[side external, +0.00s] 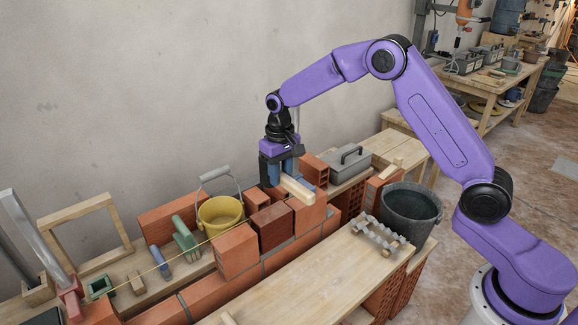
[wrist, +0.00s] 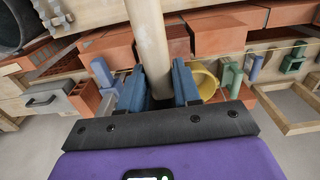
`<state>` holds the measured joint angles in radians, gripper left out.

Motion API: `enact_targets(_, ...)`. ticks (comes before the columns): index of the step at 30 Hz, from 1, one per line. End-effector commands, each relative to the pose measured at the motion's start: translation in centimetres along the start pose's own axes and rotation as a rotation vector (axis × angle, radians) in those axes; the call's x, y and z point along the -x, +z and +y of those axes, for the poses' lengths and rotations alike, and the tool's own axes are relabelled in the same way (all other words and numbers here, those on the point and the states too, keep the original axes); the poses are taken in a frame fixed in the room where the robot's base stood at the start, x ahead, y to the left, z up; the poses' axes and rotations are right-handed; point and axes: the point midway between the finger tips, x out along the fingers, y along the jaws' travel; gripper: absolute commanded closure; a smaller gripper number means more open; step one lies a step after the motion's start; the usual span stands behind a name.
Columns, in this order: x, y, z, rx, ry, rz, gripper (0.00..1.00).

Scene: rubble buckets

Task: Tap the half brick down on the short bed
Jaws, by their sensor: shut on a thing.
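My gripper (side external: 284,176) is shut on a pale wooden handle (side external: 297,189). In the wrist view the handle (wrist: 149,45) runs up between the blue fingers (wrist: 158,90); I cannot make out a tool head. The handle's pale end is just above an orange brick (side external: 308,214) on the brick wall; I cannot tell whether they touch. A darker red brick (side external: 272,228) and another orange brick (side external: 237,252) stand to its left on the same course. Which one is the half brick is not clear. The brick course (side external: 210,292) runs along the bench.
A yellow bucket (side external: 220,214) and a green-handled tool (side external: 185,237) stand left of my gripper. A hollow brick (side external: 314,169) and a grey toolbox (side external: 351,160) are behind right. The front plank (side external: 310,282) is mostly clear.

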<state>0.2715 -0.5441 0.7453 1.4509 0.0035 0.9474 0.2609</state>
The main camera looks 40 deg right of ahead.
Motion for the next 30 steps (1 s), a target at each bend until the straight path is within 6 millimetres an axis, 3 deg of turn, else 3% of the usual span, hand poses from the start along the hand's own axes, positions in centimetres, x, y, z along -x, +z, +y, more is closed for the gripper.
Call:
enact_targets(6, -2.1, -0.1, 0.0, 0.001, -0.001, 0.004, 1.00)
enact_targets(20, -2.3, 0.0, -0.1, 0.001, -0.001, 0.007, 1.00)
enact_targets(30, -5.8, 0.0, 0.0, 0.000, -0.001, 0.005, 1.00)
